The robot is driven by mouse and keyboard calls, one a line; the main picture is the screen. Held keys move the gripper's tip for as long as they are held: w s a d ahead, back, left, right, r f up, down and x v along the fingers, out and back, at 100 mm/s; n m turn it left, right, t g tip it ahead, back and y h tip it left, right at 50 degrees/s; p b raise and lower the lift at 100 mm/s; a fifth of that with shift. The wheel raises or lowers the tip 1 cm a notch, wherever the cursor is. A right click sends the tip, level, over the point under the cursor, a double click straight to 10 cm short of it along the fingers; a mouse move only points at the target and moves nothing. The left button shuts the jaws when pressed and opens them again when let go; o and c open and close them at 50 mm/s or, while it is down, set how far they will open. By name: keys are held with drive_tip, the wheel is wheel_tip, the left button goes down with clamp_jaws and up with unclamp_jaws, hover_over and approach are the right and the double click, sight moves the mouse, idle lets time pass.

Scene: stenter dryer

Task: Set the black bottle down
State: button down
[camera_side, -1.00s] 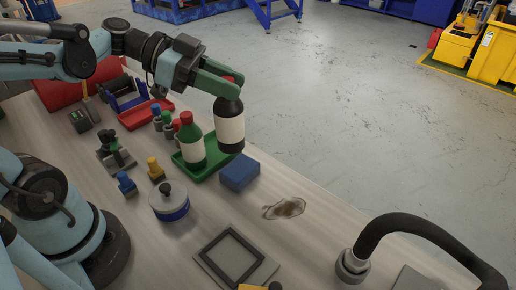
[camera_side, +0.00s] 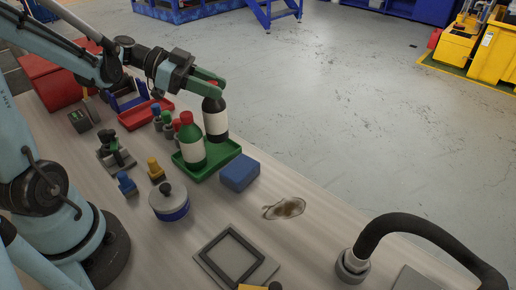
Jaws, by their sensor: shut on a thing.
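The black bottle (camera_side: 216,121) has a white label and stands upright over the far part of the green tray (camera_side: 222,160). My gripper (camera_side: 213,90) is shut on it near its top. Its bottom is close to the tray; I cannot tell whether it touches. A green bottle (camera_side: 190,143) with a red cap and white label stands on the near left part of the tray, just left of the black bottle.
A blue block (camera_side: 240,173) lies right of the tray. A red tray (camera_side: 146,113) and small coloured-top items are to the left. A round tin (camera_side: 169,202) stands in front.

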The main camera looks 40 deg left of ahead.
drive_tip(key=shift+w+a+f, duration=0.3)
drive_tip(key=shift+a+f, duration=0.2)
drive_tip(key=shift+a, duration=0.15)
drive_tip(key=shift+f, duration=2.05)
drive_tip(key=c, duration=0.8)
unclamp_jaws()
drive_tip(key=v, duration=1.2)
drive_tip(key=shift+s, duration=0.1)
